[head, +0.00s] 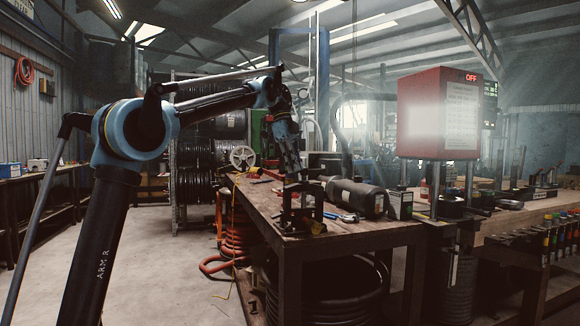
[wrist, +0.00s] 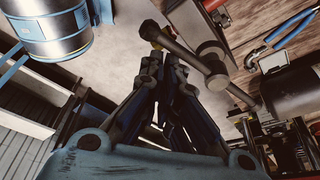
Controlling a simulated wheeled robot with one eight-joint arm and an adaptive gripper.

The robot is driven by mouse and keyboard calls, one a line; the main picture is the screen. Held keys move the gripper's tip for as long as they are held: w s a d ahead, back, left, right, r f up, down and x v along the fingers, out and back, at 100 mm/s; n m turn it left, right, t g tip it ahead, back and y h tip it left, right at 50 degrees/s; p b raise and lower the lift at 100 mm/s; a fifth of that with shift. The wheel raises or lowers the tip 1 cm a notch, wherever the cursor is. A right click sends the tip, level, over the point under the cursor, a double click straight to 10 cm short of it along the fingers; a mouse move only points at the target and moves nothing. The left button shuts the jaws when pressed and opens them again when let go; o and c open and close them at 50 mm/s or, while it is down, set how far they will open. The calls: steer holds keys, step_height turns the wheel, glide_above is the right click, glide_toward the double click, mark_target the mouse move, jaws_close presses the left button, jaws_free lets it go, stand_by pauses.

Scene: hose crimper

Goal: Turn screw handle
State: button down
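The screw handle (wrist: 186,48) is a dark bar with a brownish knob at its far-left end, joined to a thick rounded hub, in the wrist view. It belongs to the small dark clamp-like frame (head: 301,212) at the workbench's near left corner. My gripper (wrist: 163,62) points toward the bar. Its fingertips are drawn close together just beside the bar near the knob; whether they touch it I cannot tell. Nothing shows held between them. In the head view my gripper (head: 293,172) is just above the frame, and dark-on-dark parts hide the handle's details.
The wooden workbench (head: 345,236) carries a dark cylinder (head: 357,197) and blue-handled pliers (head: 342,217) right of the frame. A red crimper box (head: 439,115) reading OFF stands further right. Orange hose (head: 236,240) hangs by the bench's left side. Floor to the left is clear.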

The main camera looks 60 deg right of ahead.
steer(key=shift+w, duration=0.1)
step_height(320, 180, up, 8)
steer(key=r, duration=0.1)
steer(key=s+a+f+m+t+h, duration=0.1)
steer(key=s+a+m+t, duration=0.1)
steer(key=s+t, duration=0.55)
steer(key=w+d+f+g, duration=0.1)
steer(key=w+f, duration=0.3)
steer(key=f, duration=0.5)
steer(key=shift+w+d, duration=0.2)
steer(key=shift+d, duration=0.25)
stand_by(1.1)
steer(key=shift+f, duration=0.1)
